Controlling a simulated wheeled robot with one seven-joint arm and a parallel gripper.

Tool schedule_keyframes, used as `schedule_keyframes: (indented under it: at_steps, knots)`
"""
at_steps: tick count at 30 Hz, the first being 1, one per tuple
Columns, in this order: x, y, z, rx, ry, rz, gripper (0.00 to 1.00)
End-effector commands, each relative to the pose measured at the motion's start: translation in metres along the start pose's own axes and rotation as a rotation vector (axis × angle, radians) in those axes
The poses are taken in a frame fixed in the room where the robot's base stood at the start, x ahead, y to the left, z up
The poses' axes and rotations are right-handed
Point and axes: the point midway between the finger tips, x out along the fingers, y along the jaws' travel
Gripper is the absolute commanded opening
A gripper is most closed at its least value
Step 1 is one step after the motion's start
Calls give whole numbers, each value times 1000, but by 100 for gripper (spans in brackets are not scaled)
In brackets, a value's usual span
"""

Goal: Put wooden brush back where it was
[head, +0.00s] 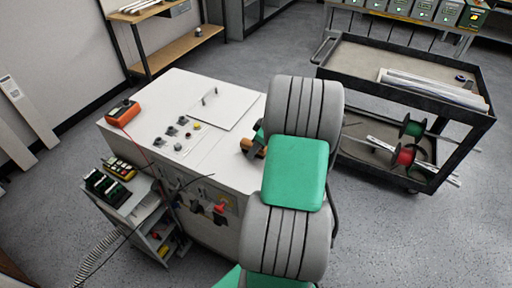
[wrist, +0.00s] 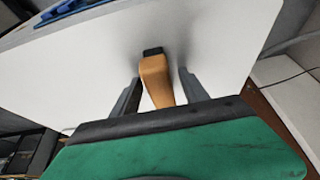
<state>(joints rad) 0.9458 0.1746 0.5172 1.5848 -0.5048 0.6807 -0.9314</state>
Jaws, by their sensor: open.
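The wooden brush (wrist: 157,82) shows in the wrist view as an orange-brown wooden piece with a dark end, over a white surface. My gripper (wrist: 158,78) is open, with one dark finger on each side of the brush and visible gaps between. The brush's near part is hidden behind my green gripper body. In the head view a brown piece of the brush (head: 248,146) shows at the right part of the white cabinet top (head: 225,155). My arm hides much of that area, and I cannot tell whether the brush rests on the top.
An orange meter (head: 123,112) sits on the cabinet's left corner, with several knobs and a handled panel (head: 208,106) beside it. A small grey cart (head: 130,205) stands at left. A black cart (head: 345,60) with cable spools stands at right. Grey floor lies between.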

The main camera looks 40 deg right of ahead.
Motion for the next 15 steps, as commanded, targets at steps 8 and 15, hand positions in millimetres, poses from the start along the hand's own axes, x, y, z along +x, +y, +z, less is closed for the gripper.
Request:
schedule_keyframes:
  at_steps: [8,15]
  knots:
    - [-53,2,0,-1,1,7,52]
    - [-108,1,0,0,1,3,52]
